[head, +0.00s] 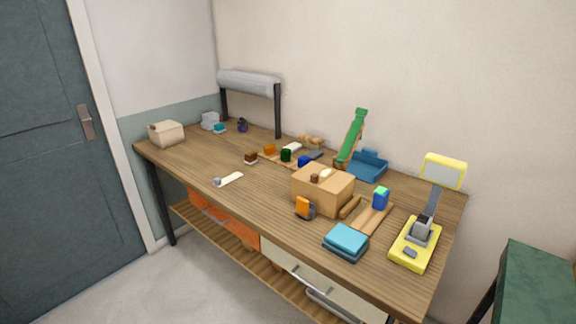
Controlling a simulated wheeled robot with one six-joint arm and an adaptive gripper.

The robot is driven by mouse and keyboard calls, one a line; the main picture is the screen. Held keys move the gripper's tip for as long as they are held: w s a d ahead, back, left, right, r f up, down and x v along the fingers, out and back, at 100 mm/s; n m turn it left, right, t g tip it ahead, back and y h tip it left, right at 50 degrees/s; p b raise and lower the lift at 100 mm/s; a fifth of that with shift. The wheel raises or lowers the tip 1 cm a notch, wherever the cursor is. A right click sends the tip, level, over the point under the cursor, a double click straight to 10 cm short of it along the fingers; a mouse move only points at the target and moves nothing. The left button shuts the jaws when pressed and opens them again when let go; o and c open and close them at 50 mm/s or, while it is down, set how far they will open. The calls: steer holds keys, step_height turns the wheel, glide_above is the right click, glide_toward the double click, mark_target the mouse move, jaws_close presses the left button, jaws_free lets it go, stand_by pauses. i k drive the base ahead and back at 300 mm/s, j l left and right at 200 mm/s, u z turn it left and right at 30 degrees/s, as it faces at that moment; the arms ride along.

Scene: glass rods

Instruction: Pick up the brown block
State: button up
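Another small brown piece (314,178) rests on top of a light wooden box (318,196) near the table's middle. Both are small in the head view, and I cannot tell for certain which one is the brown block. My gripper is not in view.
Near the box are an orange and grey item (304,208), blue stacked pads (346,241) and a blue-green block (380,199). A yellow device (415,245) stands at the right end. A green ramp (353,135) rises behind. The table's left front is mostly clear.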

mark_target(251, 157)
steer(key=i+j+z, duration=0.15)
steer(key=j+z, duration=0.15)
steer(key=j, duration=0.6)
steer(key=j+z, duration=0.3)
steer(key=j, duration=0.65)
steer(key=i, duration=0.05)
